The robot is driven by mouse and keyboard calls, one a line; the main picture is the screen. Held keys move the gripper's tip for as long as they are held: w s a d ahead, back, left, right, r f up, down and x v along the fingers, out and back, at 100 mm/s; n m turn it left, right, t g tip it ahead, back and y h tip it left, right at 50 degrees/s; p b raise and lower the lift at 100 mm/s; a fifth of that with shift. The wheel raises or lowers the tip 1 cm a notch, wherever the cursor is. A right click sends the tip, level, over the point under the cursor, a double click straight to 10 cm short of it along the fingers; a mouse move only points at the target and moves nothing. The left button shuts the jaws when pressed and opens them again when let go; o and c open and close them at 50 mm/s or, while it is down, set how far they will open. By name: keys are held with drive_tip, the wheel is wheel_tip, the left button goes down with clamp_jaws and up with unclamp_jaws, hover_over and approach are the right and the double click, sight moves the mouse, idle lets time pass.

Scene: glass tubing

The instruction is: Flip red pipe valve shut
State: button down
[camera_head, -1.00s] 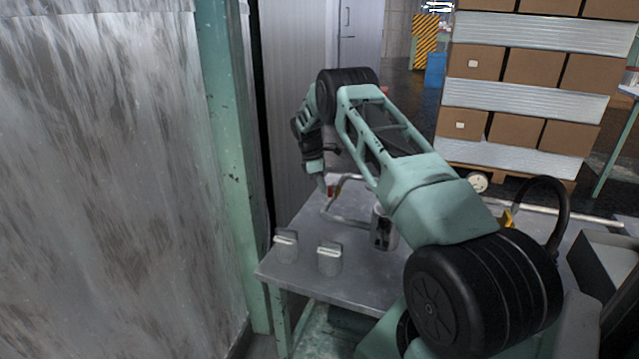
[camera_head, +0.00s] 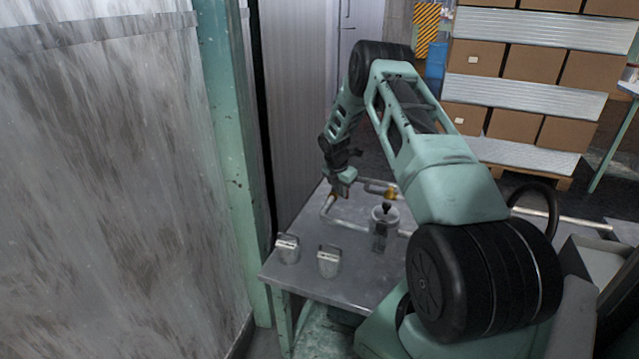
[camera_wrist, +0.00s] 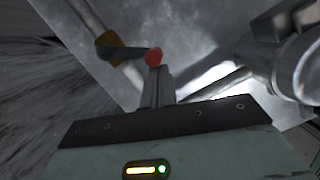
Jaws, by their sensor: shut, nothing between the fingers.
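The red valve shows in the wrist view as a brass body (camera_wrist: 107,46) on a grey pipe. Its dark lever (camera_wrist: 128,52) points right and ends in a round red knob (camera_wrist: 153,56). My gripper (camera_wrist: 160,72) is shut and empty. Its fingertips appear right at the knob's lower edge; I cannot tell whether they touch it. In the head view my gripper (camera_head: 341,190) is low over the back left of the table, by a brass fitting (camera_head: 333,197) on the pipe. The lever and knob cannot be made out there.
A metal canister (camera_head: 383,232) with a black top knob stands right of the valve on the metal table (camera_head: 300,275). Two small grey blocks (camera_head: 287,249) (camera_head: 328,262) stand at the front left. Another brass fitting (camera_head: 391,193) sits further right. A green post (camera_head: 228,170) borders the left.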

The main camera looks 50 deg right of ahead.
drive_tip(key=shift+s+d+n+t+p, duration=0.25)
drive_tip(key=shift+d+n+p, duration=0.2)
drive_tip(key=shift+d+n, duration=0.45)
drive_tip(key=shift+s+d+n+t+p, duration=0.2)
drive_tip(key=shift+d+n+p, duration=0.3)
drive_tip(key=shift+d+n, duration=0.35)
drive_tip(key=shift+s+d+n+t+p, duration=0.2)
drive_tip(key=shift+d+n+p, duration=0.35)
drive_tip(key=shift+n, duration=0.5)
drive_tip(key=shift+d, duration=0.2)
drive_tip(key=shift+a, duration=0.1)
